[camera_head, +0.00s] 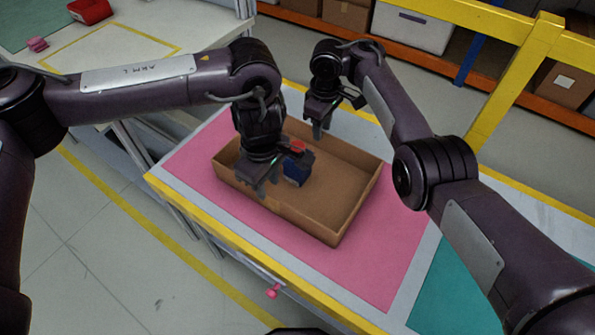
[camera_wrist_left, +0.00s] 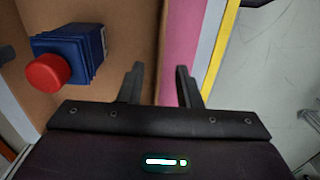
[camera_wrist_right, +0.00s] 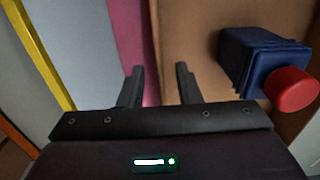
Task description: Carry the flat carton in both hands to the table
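The flat carton (camera_head: 300,221) is an open, shallow brown box on a pink mat. A blue block with a red button (camera_head: 296,170) is inside it; the block also shows in the left wrist view (camera_wrist_left: 82,50) and right wrist view (camera_wrist_right: 255,58). My left gripper (camera_head: 261,190) is at the near-left wall. In its wrist view, its open fingers stand on either side of the carton wall (camera_wrist_left: 162,40), with a gap. My right gripper (camera_head: 319,128) is at the far wall. In its wrist view, its open fingers also straddle the wall (camera_wrist_right: 155,40) with a gap.
The pink mat (camera_head: 375,270) lies on a bench with a yellow front edge, beside a teal mat (camera_head: 455,290). A white table (camera_head: 115,75) with a yellow outlined rectangle stands at upper left, with a red bin (camera_head: 90,10) on it. A yellow rail (camera_head: 505,85) stands at upper right.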

